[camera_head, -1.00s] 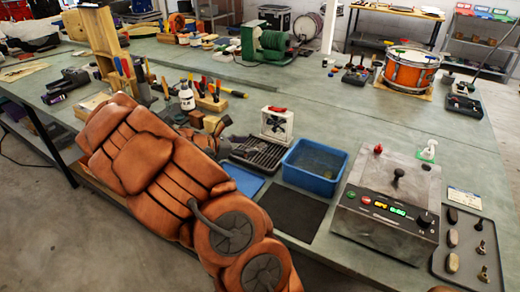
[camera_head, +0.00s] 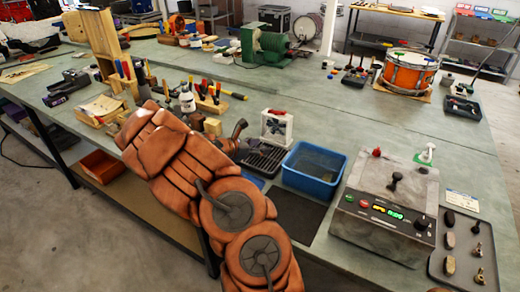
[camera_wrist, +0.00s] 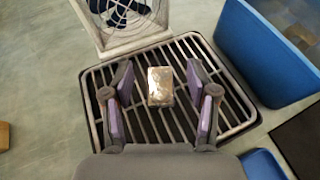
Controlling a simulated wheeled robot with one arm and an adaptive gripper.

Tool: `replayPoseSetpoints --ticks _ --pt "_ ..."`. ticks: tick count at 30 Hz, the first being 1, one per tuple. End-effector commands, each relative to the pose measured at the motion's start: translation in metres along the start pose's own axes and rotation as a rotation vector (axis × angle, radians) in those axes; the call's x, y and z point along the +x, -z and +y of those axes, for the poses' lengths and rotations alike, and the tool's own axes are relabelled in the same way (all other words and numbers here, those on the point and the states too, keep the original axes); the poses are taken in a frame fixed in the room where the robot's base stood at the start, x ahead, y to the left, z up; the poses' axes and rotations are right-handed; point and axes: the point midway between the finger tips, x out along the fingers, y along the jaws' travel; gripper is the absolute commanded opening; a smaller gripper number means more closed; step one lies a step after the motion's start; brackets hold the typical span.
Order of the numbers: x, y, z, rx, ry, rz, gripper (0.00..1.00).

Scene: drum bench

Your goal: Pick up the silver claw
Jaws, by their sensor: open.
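A small silver block-shaped piece, which I take for the silver claw (camera_wrist: 160,86), lies on a dark slatted rack (camera_wrist: 219,73) in the wrist view. My gripper (camera_wrist: 160,66) is open, with its purple-padded fingers on the left and right of the piece. Gaps show between the piece and both fingers, so it is not held. In the head view the rack (camera_head: 262,159) sits on the bench beyond my arm. I cannot make out the silver piece there, and my gripper is mostly hidden by my arm.
A white-framed fan (camera_head: 277,127) stands right behind the rack. A blue bin (camera_head: 314,170) is close on the rack's right, with a dark mat (camera_head: 297,217) in front of it. A control box (camera_head: 385,215) and a grey parts tray (camera_head: 466,253) are further right.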

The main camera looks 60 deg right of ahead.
Motion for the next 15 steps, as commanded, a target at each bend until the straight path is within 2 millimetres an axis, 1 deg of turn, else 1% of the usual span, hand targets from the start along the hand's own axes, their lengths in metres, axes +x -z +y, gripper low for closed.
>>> replayPoseSetpoints --ticks 1,4,13,15 --pt "0.0048 -0.0007 -0.0003 0.0 0.001 0.0 0.58" --pt "0.0103 -0.0002 0.0 0.0 0.0 0.0 0.58" --pt "0.0124 0.0005 0.0003 0.0 -0.001 0.0 0.58" --pt "0.0124 0.0005 0.0003 0.0 -0.001 0.0 0.51"
